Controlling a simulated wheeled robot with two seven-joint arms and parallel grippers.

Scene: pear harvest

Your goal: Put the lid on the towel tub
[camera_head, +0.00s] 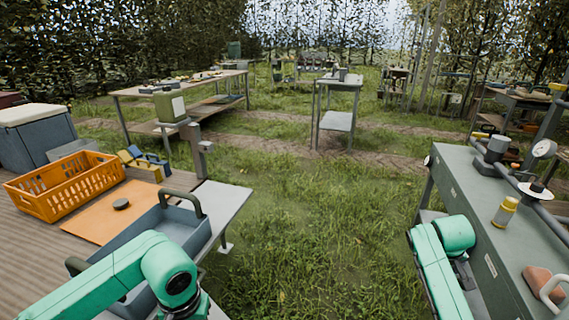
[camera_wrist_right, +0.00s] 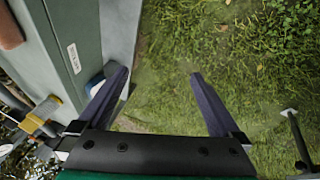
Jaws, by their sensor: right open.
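No thing in view is clearly the towel tub or its lid. My right gripper (camera_wrist_right: 157,73) is open and empty in the right wrist view, over grass beside a grey bench side (camera_wrist_right: 75,35). My arms show in the head view, but their gripper fingers do not.
An orange crate (camera_head: 62,183) and a blue-grey handled tray (camera_head: 178,224) are on the left table. The right bench (camera_head: 470,190) holds a yellow bottle (camera_head: 505,212), a round gauge (camera_head: 543,149) and a brown item (camera_head: 541,281). Open grass lies between.

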